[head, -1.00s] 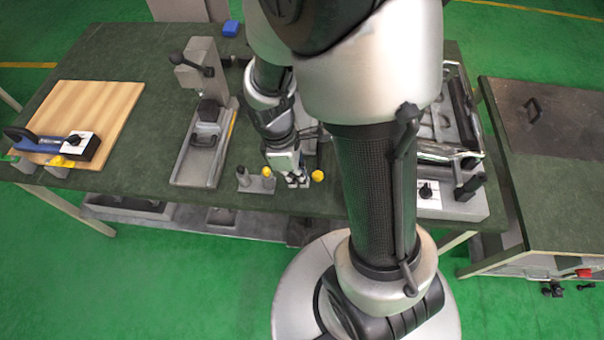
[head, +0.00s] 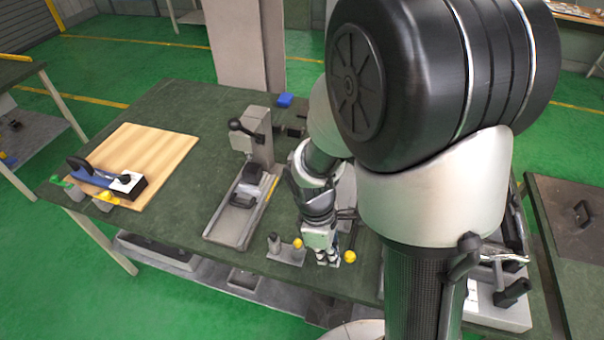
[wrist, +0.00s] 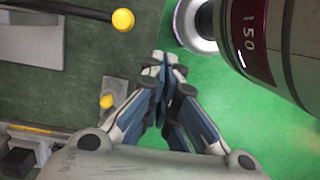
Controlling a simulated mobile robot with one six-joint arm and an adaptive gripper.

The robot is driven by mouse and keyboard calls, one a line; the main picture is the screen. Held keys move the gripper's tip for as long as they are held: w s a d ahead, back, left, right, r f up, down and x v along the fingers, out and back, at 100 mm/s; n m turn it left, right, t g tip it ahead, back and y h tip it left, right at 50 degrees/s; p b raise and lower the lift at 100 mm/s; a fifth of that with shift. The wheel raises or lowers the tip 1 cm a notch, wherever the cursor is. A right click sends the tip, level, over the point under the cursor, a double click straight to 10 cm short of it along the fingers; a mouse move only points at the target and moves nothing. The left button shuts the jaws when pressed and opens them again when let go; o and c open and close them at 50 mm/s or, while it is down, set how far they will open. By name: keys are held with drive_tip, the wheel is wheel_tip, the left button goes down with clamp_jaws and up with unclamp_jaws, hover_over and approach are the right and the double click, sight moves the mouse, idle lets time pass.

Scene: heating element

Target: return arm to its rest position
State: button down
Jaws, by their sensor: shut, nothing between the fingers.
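My gripper (head: 328,258) points down near the front edge of the green-topped table (head: 185,105) in the head view. In the wrist view my gripper (wrist: 166,72) has its fingertips together, with nothing between them. Green floor and the table edge show beyond the tips. My arm comes in from the right of the head view and hides part of the table.
A small grey stand with a yellow knob (head: 298,243) is just left of my gripper; another yellow knob (head: 350,257) is just right.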

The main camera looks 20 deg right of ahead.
drive_tip(key=s+a+r+m+t, duration=0.1)
drive_tip(key=s+r+m+t, duration=0.2)
drive_tip(key=r, duration=0.7)
drive_tip(key=s+a+r+m+t+y, duration=0.1)
drive_tip(key=s+r+m+t, duration=0.2)
drive_tip(key=s+r+m, duration=0.2)
wheel_tip(320, 180, up, 6)
drive_tip(key=m, duration=0.3)
drive_tip(key=shift+s+a+r+y, duration=0.15)
drive_tip(key=shift+a+r+y, duration=0.05)
drive_tip(key=shift+a+y, duration=0.15)
